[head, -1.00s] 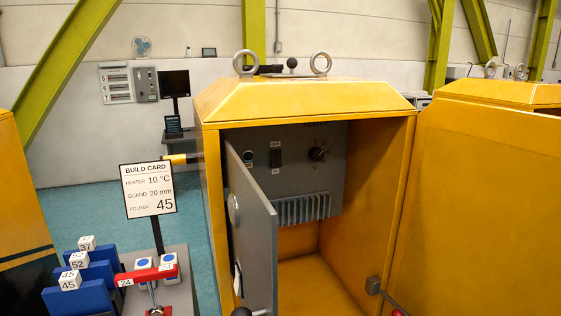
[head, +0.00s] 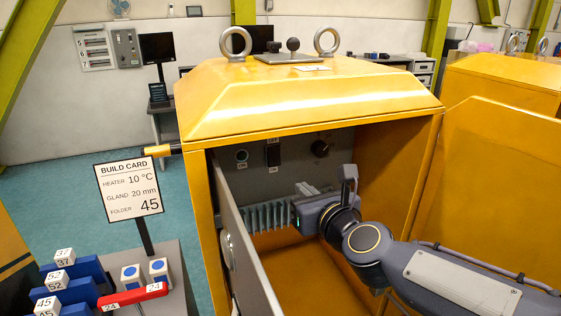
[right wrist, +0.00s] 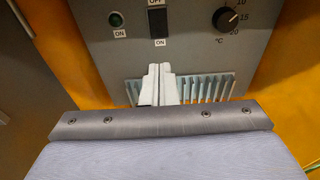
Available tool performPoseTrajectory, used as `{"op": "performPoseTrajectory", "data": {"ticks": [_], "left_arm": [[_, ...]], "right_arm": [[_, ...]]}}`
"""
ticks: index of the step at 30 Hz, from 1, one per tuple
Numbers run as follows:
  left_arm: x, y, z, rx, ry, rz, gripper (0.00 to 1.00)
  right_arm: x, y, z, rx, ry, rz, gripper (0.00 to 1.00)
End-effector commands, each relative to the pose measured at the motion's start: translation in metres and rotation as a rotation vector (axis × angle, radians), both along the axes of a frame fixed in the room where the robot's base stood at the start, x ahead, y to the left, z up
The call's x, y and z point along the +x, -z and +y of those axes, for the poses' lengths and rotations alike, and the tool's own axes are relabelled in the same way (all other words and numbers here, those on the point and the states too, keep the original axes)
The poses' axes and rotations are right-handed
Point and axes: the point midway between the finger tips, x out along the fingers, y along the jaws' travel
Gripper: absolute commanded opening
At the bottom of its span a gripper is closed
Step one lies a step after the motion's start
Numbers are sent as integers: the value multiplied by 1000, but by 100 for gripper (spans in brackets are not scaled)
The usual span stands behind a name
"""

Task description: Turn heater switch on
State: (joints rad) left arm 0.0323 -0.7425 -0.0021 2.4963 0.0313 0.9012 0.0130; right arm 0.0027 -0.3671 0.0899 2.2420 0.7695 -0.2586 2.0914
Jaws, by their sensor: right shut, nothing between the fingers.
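The heater switch is a black rocker (head: 273,155) on the grey panel inside the yellow cabinet. In the right wrist view the switch (right wrist: 158,24) has OFF above it and ON below it. A round dark green lamp (right wrist: 115,19), marked ON, is left of it. A black temperature dial (right wrist: 228,18) is to its right. My right gripper (head: 300,213) is inside the cabinet, in front of the panel. Its fingers (right wrist: 159,72) are shut and empty, and appear just below the switch; I cannot tell their distance from the panel. My left gripper is out of view.
The cabinet's grey door (head: 246,250) stands open on the left, with the yellow side wall (head: 395,175) on the right. Light fins (right wrist: 205,88) lie below the switch. A build card (head: 128,186) reads heater 10 °C.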

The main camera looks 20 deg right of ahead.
Motion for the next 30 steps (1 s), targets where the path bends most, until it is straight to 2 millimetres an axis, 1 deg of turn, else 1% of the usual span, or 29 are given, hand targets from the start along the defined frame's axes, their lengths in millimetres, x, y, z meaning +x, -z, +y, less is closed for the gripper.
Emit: {"op": "performPoseTrajectory", "data": {"ticks": [9, 11, 14, 17, 23, 27, 30], "left_arm": [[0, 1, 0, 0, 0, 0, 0], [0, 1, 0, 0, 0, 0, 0], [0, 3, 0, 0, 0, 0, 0], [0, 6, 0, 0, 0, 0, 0], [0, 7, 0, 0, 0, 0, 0], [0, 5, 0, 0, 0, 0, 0], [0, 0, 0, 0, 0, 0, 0]], "right_arm": [[1, 1, 0, 1, -1, 0, 0], [3, 1, 0, 0, -1, 1, 0], [13, 4, 0, 2, -3, 3, 0], [30, 7, 0, -1, -3, 4, 0], [74, 12, -3, -1, -3, 4, 0], [101, 15, -5, -2, -1, 4, 0], [117, 16, -6, -2, -1, 4, 0]]}}
